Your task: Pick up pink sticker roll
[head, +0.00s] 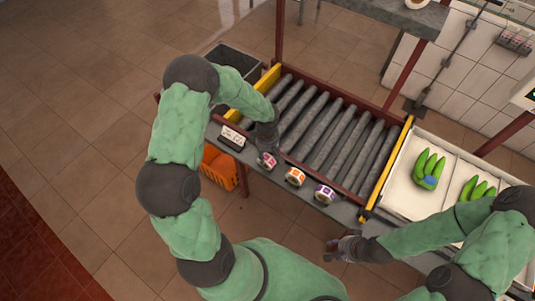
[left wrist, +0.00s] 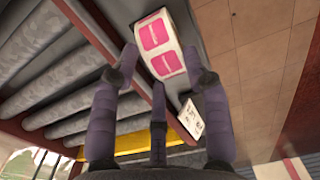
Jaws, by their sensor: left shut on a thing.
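The pink sticker roll (head: 267,161) is at the left of a row of rolls on the grey ledge at the front of the roller conveyor. In the left wrist view the roll (left wrist: 160,45) is white with pink labels and sits between the fingertips. My left gripper (head: 267,149) reaches down from above and is shut on this roll; it also shows in the left wrist view (left wrist: 163,62). The roll appears at ledge level; I cannot tell if it is lifted. My right gripper (head: 333,250) is empty, low in front of the ledge, and its finger opening is unclear.
An orange sticker roll (head: 295,177) and a purple one (head: 325,193) stand to the right on the ledge. A small label stand (head: 232,138) is to the left. Conveyor rollers (head: 325,130) lie behind. Green bananas (head: 429,168) lie in the white tray (head: 400,200) at right.

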